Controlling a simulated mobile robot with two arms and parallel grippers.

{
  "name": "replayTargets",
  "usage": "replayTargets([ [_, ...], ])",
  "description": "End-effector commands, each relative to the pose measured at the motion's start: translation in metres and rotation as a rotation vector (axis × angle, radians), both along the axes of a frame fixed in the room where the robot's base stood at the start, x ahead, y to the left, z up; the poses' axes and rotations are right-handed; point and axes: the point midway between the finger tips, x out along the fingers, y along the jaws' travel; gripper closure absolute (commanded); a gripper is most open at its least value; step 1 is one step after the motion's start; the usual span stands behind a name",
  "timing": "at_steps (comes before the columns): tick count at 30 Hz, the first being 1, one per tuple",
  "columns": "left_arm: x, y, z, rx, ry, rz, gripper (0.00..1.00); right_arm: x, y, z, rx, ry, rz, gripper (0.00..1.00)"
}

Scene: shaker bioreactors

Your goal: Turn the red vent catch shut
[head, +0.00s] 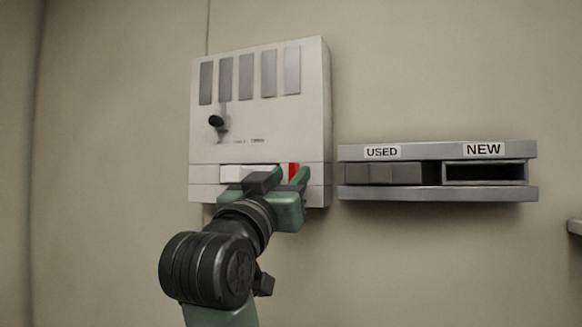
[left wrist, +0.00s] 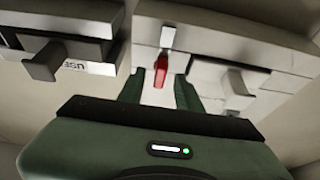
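The red vent catch (head: 292,171) is on the lower right front of a white wall-mounted unit (head: 262,128). In the left wrist view the red catch (left wrist: 160,70) is a short narrow lever, slightly tilted, below a pale grey tab (left wrist: 168,38). My left gripper (head: 284,178) is at the unit's lower front. In the left wrist view its green fingers (left wrist: 160,90) stand apart, one on each side of the catch, with gaps showing; it is open. In the head view the fingers hide the catch's lower part. My right gripper is not in view.
A black knob (head: 216,121) sticks out of the unit's left side, below several grey slats. A white handle (head: 238,173) is left of the catch. A grey wall rack (head: 437,152) is to the right; its USED slot holds a grey block (head: 383,173), its NEW slot looks empty.

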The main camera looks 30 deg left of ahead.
Motion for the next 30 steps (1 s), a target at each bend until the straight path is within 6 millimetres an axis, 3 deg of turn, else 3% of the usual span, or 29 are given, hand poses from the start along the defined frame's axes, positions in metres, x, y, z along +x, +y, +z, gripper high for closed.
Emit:
replayTargets([
  [4,0.0113,0.0026,0.0044,-0.001,0.003,0.000,0.65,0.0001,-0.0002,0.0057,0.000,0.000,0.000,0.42],
  [12,0.0132,0.0031,0.0043,0.000,0.001,0.000,0.65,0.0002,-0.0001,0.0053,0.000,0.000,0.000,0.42],
  [13,0.0132,0.0031,0.0043,0.000,0.001,0.000,0.68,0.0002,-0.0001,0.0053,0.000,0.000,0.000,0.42],
  [16,0.0131,0.0030,0.0044,0.000,0.001,0.000,0.96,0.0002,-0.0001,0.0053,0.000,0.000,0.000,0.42],
  [17,0.0130,0.0030,0.0043,0.000,0.001,0.000,1.00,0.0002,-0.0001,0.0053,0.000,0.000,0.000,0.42],
  [30,0.0127,0.0040,0.0045,0.059,0.015,0.002,1.00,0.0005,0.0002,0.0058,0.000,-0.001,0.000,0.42],
])
